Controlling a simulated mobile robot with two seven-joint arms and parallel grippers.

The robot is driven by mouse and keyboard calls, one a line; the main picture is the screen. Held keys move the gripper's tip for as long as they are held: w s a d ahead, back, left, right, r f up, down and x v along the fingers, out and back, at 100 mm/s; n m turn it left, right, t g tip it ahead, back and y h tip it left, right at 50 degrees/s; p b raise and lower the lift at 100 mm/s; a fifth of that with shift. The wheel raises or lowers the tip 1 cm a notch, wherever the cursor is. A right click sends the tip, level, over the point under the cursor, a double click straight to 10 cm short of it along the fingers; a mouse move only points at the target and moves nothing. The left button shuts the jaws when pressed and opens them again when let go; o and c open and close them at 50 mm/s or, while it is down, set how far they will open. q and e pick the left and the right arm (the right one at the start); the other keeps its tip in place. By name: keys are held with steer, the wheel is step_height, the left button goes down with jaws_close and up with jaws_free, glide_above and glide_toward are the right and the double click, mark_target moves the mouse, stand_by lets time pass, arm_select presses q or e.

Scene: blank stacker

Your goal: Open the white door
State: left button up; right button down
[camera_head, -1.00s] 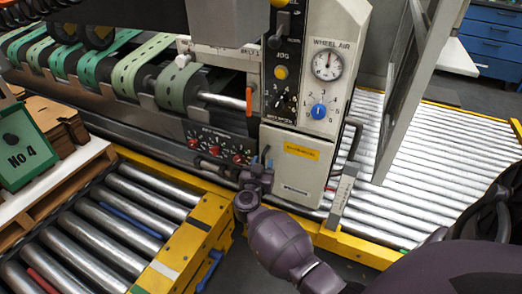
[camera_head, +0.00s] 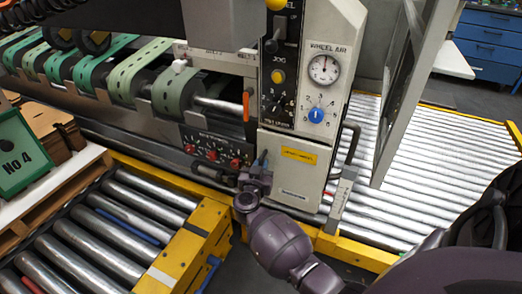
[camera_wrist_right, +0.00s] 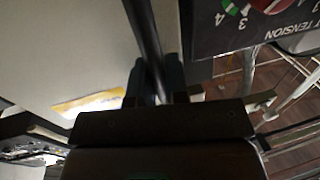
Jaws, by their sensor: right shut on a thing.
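The white door (camera_head: 290,176) is the lower panel of the beige machine column, with a yellow label on it. It looks closed or nearly so; I cannot tell if there is a gap. My right gripper (camera_head: 255,176) is at the door's left edge. In the right wrist view my right gripper (camera_wrist_right: 154,82) has its two dark fingers shut on a dark bar, the door handle (camera_wrist_right: 143,30), in front of the pale door face (camera_wrist_right: 70,55). The handle is mostly hidden by my gripper in the head view. My left gripper is out of view.
Above the door are a gauge (camera_head: 323,68) and a blue knob (camera_head: 316,115). A panel with red knobs (camera_head: 212,152) is left of the door. A yellow-framed roller conveyor (camera_head: 165,275) lies at lower left, white rollers (camera_head: 440,170) at right. A grey bar handle (camera_head: 350,150) stands right.

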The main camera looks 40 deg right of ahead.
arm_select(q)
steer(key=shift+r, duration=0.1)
arm_select(e)
steer(key=shift+a, duration=0.1)
steer(key=s+a+n+t+y+p, duration=0.75)
steer(key=s+n+y, duration=0.25)
steer(key=s+y, duration=0.3)
arm_select(q)
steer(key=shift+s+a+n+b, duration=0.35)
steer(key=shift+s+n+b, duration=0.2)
steer(key=shift+b, duration=1.7)
arm_select(e)
steer(key=s+d+n+g+y, duration=0.1)
steer(key=s+d+n+y, duration=0.1)
steer(key=s+n+y, duration=0.2)
steer(key=s+d+n+g+y, duration=0.2)
steer(key=s+y, duration=0.6)
steer(key=s, duration=0.5)
steer(key=shift+s+d+n+y, duration=0.15)
steer(key=shift+d+n+y, duration=0.25)
steer(key=shift+d+n, duration=0.65)
